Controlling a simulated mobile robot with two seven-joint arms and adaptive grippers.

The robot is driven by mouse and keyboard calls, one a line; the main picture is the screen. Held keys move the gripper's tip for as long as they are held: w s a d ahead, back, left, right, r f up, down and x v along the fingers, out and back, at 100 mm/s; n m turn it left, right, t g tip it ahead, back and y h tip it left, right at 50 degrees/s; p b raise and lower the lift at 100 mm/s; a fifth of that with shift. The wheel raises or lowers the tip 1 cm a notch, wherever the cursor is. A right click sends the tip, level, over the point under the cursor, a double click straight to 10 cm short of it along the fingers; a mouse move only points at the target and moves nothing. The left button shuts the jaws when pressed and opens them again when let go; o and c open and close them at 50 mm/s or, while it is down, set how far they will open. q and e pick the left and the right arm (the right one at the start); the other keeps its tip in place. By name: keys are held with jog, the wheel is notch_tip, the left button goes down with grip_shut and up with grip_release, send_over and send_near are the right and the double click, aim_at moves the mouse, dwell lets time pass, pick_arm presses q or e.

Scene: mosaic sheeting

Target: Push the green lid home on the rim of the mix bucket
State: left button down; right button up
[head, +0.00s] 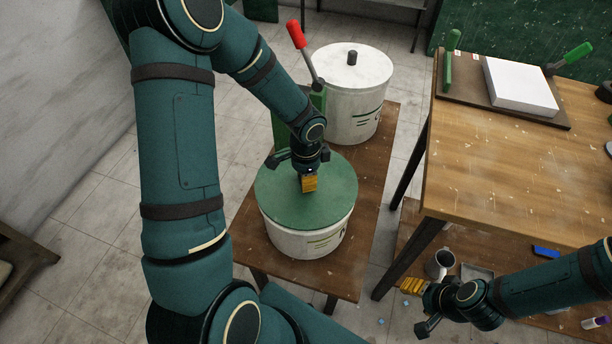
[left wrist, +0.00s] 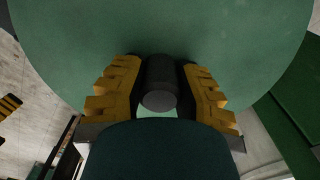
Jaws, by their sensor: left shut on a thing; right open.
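The green lid (head: 290,208) lies over the top of the white mix bucket (head: 308,243) on the low brown table. From this angle I cannot tell whether the lid is fully down on the rim all round. My left gripper (head: 309,184) is above the lid's middle. In the left wrist view its orange fingers are shut on the dark lid knob (left wrist: 160,84), with the green lid (left wrist: 230,40) filling the view behind. My right gripper (head: 410,285) is open and empty, low at the right, away from the bucket.
A second white bucket (head: 350,100) with a lid and dark knob stands behind, beside a green device with a red-handled lever (head: 297,36). The higher wooden table (head: 510,165) at right carries a white block (head: 521,86) on a board. A mug (head: 440,263) sits near my right gripper.

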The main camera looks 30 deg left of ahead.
pick_arm(q)
jog(key=shift+f, duration=0.55)
jog(key=c, duration=0.7)
grip_release()
jog(key=shift+c, duration=0.2)
notch_tip(320, 180, up, 12)
